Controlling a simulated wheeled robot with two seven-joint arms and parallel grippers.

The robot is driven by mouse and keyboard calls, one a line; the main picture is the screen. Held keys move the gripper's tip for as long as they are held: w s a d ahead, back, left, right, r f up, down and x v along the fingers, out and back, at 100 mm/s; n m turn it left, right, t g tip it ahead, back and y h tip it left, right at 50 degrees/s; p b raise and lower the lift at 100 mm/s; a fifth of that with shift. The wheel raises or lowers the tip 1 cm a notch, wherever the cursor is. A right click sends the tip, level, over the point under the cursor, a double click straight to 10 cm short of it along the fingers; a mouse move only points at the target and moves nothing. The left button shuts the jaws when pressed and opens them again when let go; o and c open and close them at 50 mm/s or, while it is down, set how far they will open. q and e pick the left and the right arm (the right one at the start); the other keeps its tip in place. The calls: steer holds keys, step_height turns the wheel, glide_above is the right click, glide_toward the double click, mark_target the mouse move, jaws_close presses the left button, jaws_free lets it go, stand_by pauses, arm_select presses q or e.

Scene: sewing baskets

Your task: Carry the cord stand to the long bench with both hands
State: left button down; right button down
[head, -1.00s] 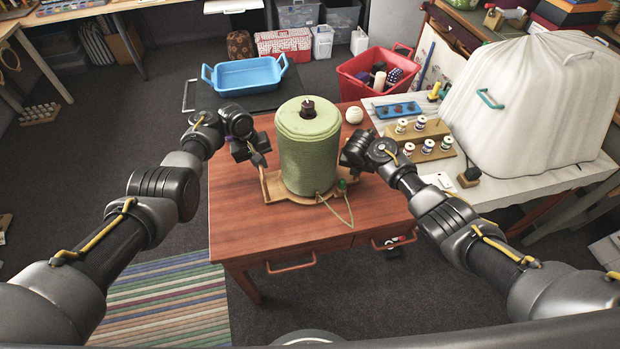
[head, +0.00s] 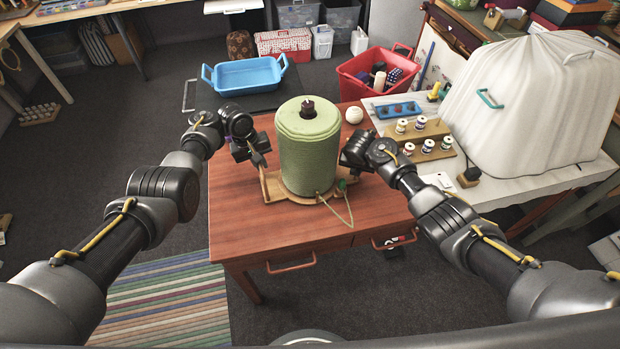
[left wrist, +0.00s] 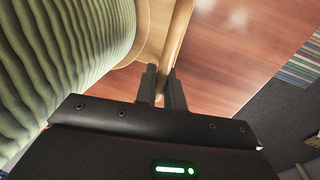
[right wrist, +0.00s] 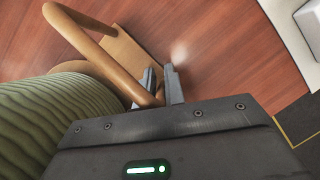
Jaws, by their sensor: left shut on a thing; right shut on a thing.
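The cord stand is a large green cord spool (head: 309,150) upright on a wooden base (head: 272,187) with raised wooden handles. It is on, or very close above, the red-brown table (head: 235,225); I cannot tell a gap. A loose cord end hangs over the front. I cannot tell which surface is the long bench.
A white-topped table (head: 555,190) on the right holds a rack of thread spools (head: 430,153) and a white covered bulk (head: 535,105). A white ball (head: 354,115) sits behind the spool. A blue tub (head: 245,76) and red basket (head: 352,83) stand behind.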

arm_select(q)
steer(key=shift+r, duration=0.15)
arm_select(e)
steer(key=shift+w+r, duration=0.15)
